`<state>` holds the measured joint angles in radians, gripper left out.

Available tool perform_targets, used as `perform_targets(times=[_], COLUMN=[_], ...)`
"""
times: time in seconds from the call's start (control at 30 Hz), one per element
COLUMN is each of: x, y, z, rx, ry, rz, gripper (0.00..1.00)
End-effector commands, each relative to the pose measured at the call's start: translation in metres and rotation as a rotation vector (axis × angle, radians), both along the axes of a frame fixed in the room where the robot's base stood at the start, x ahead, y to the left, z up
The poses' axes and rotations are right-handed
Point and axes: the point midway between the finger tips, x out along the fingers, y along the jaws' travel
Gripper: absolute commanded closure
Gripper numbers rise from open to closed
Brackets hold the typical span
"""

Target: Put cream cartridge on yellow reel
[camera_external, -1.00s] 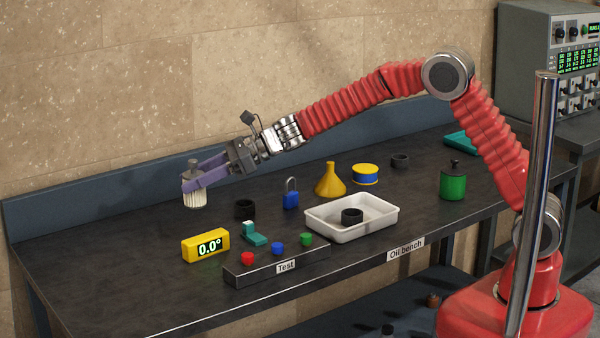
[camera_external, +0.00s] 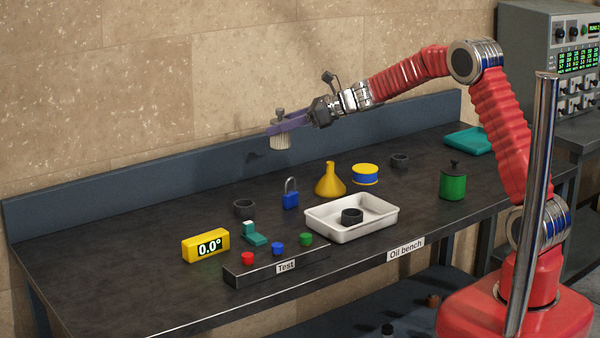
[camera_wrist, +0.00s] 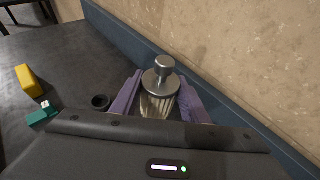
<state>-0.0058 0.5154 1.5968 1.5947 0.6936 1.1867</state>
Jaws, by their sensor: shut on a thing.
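The cream cartridge (camera_external: 281,142) is a ribbed pale cylinder with a grey metal cap and knob. My gripper (camera_external: 276,130) is shut on it and holds it upright, raised above the back of the bench. In the wrist view the cartridge (camera_wrist: 158,105) stands between the two purple fingers, with its lower end hidden. The yellow reel (camera_external: 365,174), with a blue band around its middle, sits on the bench to the right of and below the cartridge in the external view. Its top looks clear. The reel is not in the wrist view.
A yellow funnel (camera_external: 330,181) stands just left of the reel, and a blue padlock (camera_external: 291,197) is further left. A black ring (camera_external: 400,160) is right of the reel. A white tray (camera_external: 381,226) lies in front, a green weight (camera_external: 453,184) to the right.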

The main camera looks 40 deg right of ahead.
Motion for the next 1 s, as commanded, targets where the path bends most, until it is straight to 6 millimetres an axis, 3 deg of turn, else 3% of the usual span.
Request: perform_targets(times=[0.03,0.3,0.6,0.87,1.0], x=[0.003,0.002,-0.018,-0.042,-0.057], y=[-0.022,-0.124,-0.223,-0.270,-0.264], z=[0.002,0.006,0.011,0.011,0.010], rx=[0.002,0.001,0.001,0.000,0.001], ry=[-0.001,-0.001,0.000,0.000,0.001], rz=[-0.020,-0.093,-0.144,-0.136,-0.073], gripper=[0.84,0.84,0.84,0.84,0.84])
